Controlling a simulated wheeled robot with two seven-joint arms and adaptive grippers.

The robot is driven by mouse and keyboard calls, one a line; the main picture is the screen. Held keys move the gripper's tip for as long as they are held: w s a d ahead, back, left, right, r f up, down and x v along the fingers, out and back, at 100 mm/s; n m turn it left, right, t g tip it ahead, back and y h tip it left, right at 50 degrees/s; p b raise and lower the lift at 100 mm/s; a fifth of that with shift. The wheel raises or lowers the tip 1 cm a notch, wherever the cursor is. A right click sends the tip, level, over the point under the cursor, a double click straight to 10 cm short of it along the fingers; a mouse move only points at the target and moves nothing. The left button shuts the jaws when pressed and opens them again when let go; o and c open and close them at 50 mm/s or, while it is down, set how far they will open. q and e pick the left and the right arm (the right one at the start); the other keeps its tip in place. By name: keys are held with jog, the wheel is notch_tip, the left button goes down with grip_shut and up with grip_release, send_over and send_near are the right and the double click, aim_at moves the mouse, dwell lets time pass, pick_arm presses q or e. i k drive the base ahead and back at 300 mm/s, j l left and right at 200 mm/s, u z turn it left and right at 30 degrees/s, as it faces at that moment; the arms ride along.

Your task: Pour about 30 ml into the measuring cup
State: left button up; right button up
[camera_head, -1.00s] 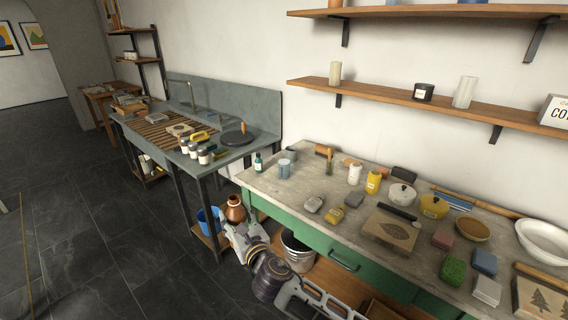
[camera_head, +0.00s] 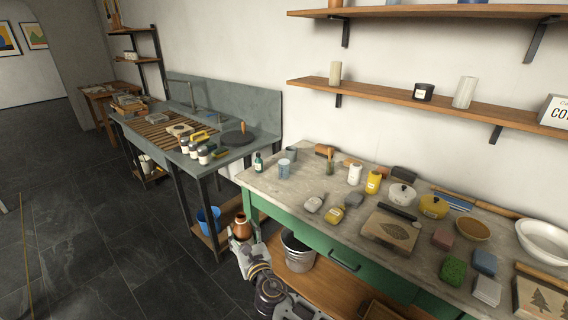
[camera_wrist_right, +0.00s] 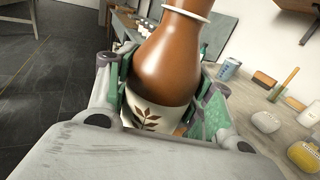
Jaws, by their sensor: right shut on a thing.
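My right gripper (camera_head: 241,244) is shut on a brown bottle (camera_head: 241,226), held in front of the green table's left end, below its top in the picture. In the right wrist view the bottle (camera_wrist_right: 172,60) stands between the green-padded fingers (camera_wrist_right: 165,100). It has a pale label with a leaf print and a light ring at the neck. Its mouth is cut off there. A blue-grey cup (camera_head: 284,170), seemingly the measuring cup, stands on the table near its left end, apart from the bottle. It also shows in the right wrist view (camera_wrist_right: 229,69). My left gripper is out of view.
A metal bucket (camera_head: 298,250) and blue bucket (camera_head: 209,219) are below.

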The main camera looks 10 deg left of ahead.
aim_at(284, 169)
jog(key=i, duration=1.5)
